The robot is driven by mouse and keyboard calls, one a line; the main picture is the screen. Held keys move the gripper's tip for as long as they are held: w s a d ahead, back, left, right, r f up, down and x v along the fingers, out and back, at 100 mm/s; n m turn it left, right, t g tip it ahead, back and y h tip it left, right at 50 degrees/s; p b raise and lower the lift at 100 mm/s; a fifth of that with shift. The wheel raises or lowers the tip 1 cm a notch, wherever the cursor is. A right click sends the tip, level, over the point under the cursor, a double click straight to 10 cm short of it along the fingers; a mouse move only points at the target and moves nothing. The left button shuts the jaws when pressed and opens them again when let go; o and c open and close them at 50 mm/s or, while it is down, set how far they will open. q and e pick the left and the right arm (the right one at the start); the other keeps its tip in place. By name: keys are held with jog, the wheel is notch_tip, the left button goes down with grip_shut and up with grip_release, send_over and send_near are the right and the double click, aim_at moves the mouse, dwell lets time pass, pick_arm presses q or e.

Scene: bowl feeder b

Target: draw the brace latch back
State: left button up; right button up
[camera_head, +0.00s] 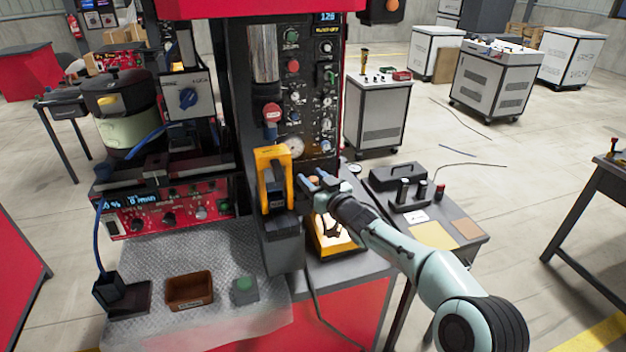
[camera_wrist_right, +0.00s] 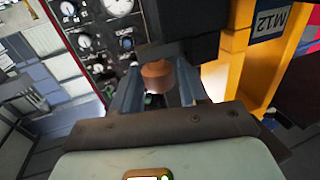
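A yellow bracket (camera_head: 272,158) with a black block stands on the dark post in front of the instrument column. It also shows in the right wrist view (camera_wrist_right: 287,60), marked M12. A copper-coloured round knob (camera_wrist_right: 157,76) sticks out beside it and shows as a small orange spot in the head view (camera_head: 314,180); I take it for the brace latch's knob. My right gripper (camera_head: 316,183) is at the knob, its two fingers (camera_wrist_right: 160,88) on either side. Whether they press on it is unclear. My left gripper is not in view.
A dial panel (camera_head: 309,85) rises close behind the gripper. A yellow-framed part (camera_head: 335,238) lies below my right wrist. To the right is a side table (camera_head: 462,238) with a black box. A brown tray (camera_head: 189,290) and a green-button box (camera_head: 244,289) lie at front left.

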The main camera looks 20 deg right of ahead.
grip_shut()
jog(key=d+p, duration=0.2)
jog(key=shift+d, duration=0.3)
jog(key=shift+o, duration=1.4)
grip_release()
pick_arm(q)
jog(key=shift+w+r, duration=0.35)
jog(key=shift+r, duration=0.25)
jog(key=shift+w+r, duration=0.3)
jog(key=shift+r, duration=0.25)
pick_arm(e)
jog(key=shift+o, duration=0.4)
jog(key=shift+d, duration=0.1)
